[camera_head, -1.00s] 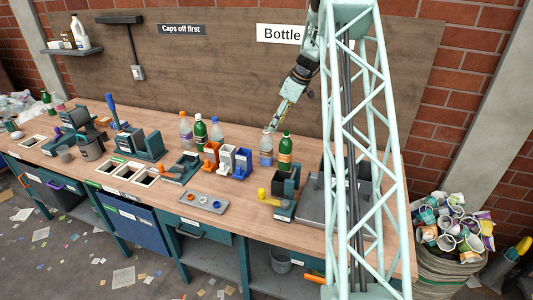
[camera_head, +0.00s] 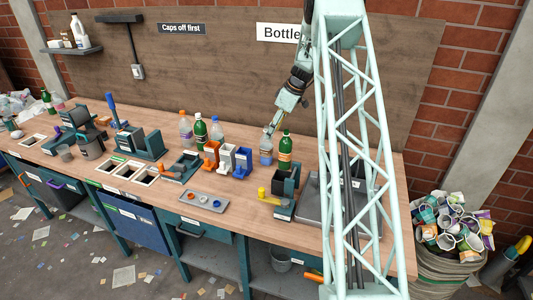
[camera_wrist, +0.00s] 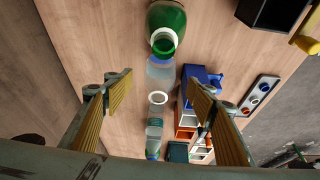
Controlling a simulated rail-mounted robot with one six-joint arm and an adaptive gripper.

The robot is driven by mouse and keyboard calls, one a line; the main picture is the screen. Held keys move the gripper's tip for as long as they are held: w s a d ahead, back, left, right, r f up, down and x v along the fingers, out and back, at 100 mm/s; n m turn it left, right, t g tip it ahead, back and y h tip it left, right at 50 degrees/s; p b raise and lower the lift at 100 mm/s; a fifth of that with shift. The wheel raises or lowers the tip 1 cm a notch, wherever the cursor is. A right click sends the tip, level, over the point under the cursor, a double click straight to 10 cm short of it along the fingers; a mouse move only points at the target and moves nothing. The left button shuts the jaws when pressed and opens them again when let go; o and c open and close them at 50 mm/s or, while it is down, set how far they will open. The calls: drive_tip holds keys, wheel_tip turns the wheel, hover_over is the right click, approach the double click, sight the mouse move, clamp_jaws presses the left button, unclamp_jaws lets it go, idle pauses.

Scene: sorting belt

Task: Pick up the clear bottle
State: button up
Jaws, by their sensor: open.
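The clear bottle (camera_head: 266,151) stands upright on the bench, with a blue label, just left of a green bottle (camera_head: 285,152) with an orange label. My gripper (camera_head: 268,132) is at its top, fingers pointing down. In the wrist view, my gripper (camera_wrist: 160,78) is open, with one yellow-padded finger on each side of the clear bottle (camera_wrist: 159,73). Its white-ringed neck shows between the fingers, with clear space on both sides. The green bottle (camera_wrist: 166,20) stands beyond it at the top of that view. I cannot tell how far down the fingers reach along the bottle.
Another green bottle (camera_head: 200,131) and two clear bottles (camera_head: 217,134) (camera_head: 186,130) stand farther left. Orange, white and blue holders (camera_head: 243,162) stand in front of them. A grey tray (camera_head: 204,201) holds several caps. A dark fixture (camera_head: 284,190) with a yellow handle is nearer the front.

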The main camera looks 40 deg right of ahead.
sight(266, 142)
drive_tip(key=shift+x, duration=1.6)
drive_tip(key=shift+a, duration=0.1)
drive_tip(key=shift+x, duration=2.55)
drive_tip(key=shift+w, duration=0.1)
drive_tip(key=shift+c, duration=0.7)
drive_tip(key=c, duration=1.1)
